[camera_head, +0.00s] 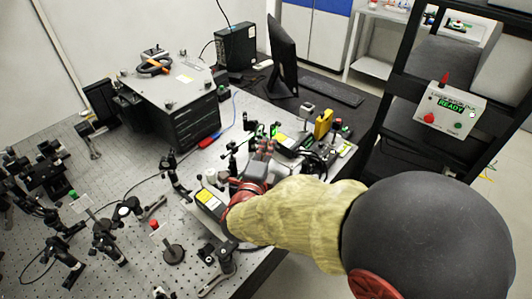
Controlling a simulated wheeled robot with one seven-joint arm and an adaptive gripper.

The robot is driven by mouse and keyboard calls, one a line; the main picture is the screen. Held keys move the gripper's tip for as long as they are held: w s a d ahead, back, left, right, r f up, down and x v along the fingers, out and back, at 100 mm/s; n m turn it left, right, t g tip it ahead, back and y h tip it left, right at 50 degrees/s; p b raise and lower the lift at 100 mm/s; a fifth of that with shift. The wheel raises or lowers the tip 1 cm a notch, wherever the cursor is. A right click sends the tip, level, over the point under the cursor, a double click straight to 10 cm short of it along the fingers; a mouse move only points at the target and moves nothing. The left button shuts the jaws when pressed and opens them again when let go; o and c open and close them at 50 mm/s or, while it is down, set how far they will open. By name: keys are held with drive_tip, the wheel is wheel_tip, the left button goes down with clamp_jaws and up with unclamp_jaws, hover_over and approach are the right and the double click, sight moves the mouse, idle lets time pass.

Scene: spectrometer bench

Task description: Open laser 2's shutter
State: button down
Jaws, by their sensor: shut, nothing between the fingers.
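My gripper (264,150) reaches in from the right over the optical bench (120,70), its fingers shut and empty. It is among small optics and devices near the bench's right part. A small box with a yellow label (209,199) sits just left of my wrist. Another device with a yellow label (282,140) is just right of my fingertips. I cannot tell which is laser 2. I cannot pick out its shutter; my arm and gripper hide part of this area. Whether the fingertips touch anything is unclear.
A large black box with a light top (170,80) stands behind. Optic posts (110,240) crowd the left. A yellow device (323,123), monitor (282,55) and keyboard (332,89) are right of the gripper. A control box reading READY (450,108) is on the dark rack at right.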

sight(277, 122)
drive_tip(key=b+x, duration=0.1)
drive_tip(key=x, duration=0.7)
drive_tip(key=shift+w+b, duration=0.3)
drive_tip(key=shift+w, duration=0.1)
drive_tip(key=shift+d+r, duration=0.1)
drive_tip(key=shift+d, duration=0.05)
drive_tip(key=shift+w+d+g+p, duration=0.15)
drive_tip(key=shift+g+p, duration=0.15)
drive_tip(key=shift+p, duration=0.2)
